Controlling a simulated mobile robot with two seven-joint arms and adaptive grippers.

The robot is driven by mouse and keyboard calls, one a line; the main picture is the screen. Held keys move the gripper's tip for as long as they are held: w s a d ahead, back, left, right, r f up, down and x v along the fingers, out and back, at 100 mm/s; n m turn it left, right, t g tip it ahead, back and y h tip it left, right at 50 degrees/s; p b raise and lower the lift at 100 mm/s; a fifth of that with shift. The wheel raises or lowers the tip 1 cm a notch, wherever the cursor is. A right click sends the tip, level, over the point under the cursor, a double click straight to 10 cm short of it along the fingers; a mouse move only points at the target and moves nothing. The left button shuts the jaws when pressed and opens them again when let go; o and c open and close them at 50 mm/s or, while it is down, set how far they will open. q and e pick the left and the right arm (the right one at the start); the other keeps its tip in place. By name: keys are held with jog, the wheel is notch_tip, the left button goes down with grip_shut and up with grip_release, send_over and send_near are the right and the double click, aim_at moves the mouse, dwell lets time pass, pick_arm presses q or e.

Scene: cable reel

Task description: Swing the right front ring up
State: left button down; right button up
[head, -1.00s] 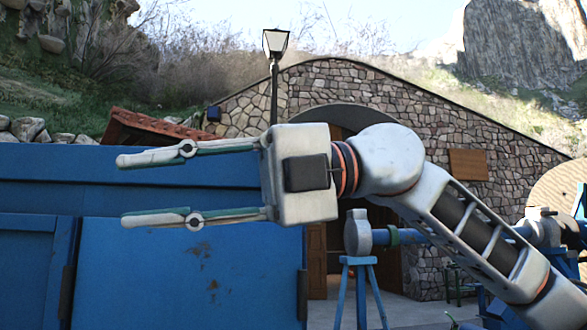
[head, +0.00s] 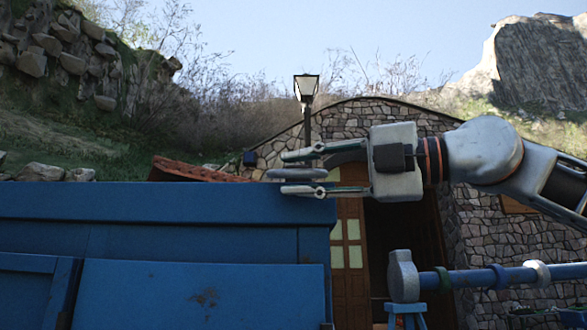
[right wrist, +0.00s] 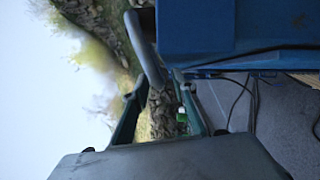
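My right gripper (head: 285,173) reaches left at the top right corner of the blue box (head: 200,278). A grey curved ring (head: 292,174) lies between its fingers in the head view. The ring also shows in the right wrist view (right wrist: 146,50), where it runs down from the top to the space between the fingertips (right wrist: 161,84). The fingers stand partly apart around the ring. I cannot tell whether both press on it. How the ring joins the box is hidden. My left gripper is not in view.
A lamp post (head: 306,90) and a stone building (head: 480,225) with an open doorway stand behind. A blue bar (head: 455,282) on a stand is below my right arm. Dark cables (right wrist: 235,100) show beside the box in the right wrist view. Open air lies above the box.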

jog(key=shift+x, duration=0.75)
grip_shut()
